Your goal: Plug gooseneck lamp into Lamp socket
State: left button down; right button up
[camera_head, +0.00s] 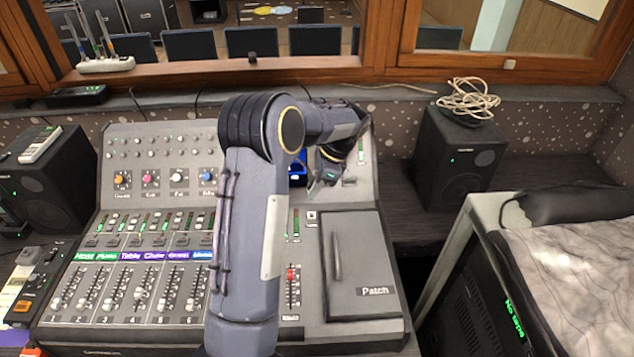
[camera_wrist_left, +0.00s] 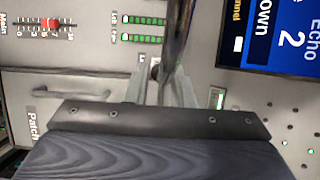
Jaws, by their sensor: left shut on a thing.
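My left gripper (camera_head: 322,186) is over the right part of the mixing desk, below and right of the small blue screen. In the left wrist view my left gripper (camera_wrist_left: 167,85) is shut on a thin dark stem, which I take to be the gooseneck lamp (camera_wrist_left: 176,40). The stem runs out of the top of that view; its plug end is hidden or too small to make out. A small pale plate (camera_head: 311,217) sits beside the green level meters; I cannot read whether it is the Lamp socket. My right gripper is not in view.
The desk has faders at the left, a red main fader (camera_head: 291,274) and a raised Patch cover (camera_head: 352,295) with a handle. Black speakers (camera_head: 459,155) stand on both sides. A coiled pale cable (camera_head: 467,100) lies on the right speaker. A wooden window frame runs behind.

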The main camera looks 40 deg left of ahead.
pick_arm(q)
jog(key=shift+f+b, duration=2.35)
jog(key=shift+f, duration=0.55)
jog(key=shift+p, duration=0.4)
jog(key=shift+f+p, duration=0.35)
jog(key=shift+f, duration=0.45)
dwell(1.6)
jog(key=shift+s+f, duration=0.1)
jog(key=shift+f, duration=0.2)
dwell(0.5)
jog(key=c, duration=1.3)
grip_release()
jog(key=shift+o, duration=0.7)
jog(key=shift+r, duration=0.1)
